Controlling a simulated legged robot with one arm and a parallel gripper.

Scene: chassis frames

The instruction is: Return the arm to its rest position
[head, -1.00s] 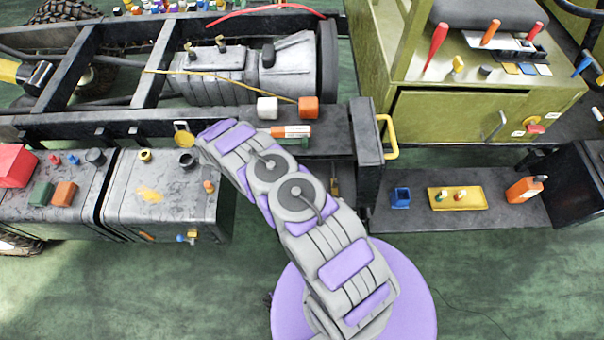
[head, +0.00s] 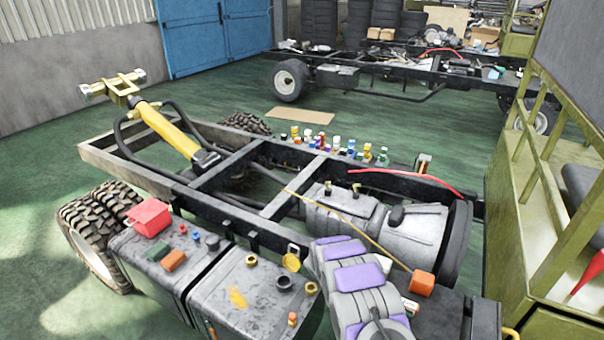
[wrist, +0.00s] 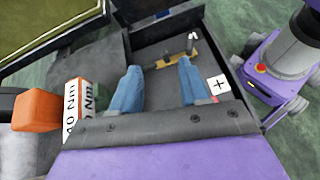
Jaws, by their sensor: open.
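My arm (head: 362,285), grey and purple, reaches up from the bottom of the head view over the chassis rail beside the grey tanks. My gripper itself is hidden in the head view. In the wrist view my gripper (wrist: 158,78) shows two blue fingers, spread apart with nothing held between them. Below them is a dark tray-like space (wrist: 150,45) with a small yellow-brown piece in it. My purple and grey base (wrist: 285,65) shows at the right of the wrist view.
An orange block (head: 421,283) sits on the rail right of my arm and shows close in the wrist view (wrist: 38,108), beside a white torque label (wrist: 85,98). Grey tanks (head: 190,262) carry small caps and blocks. A green cabinet (head: 555,230) stands at right.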

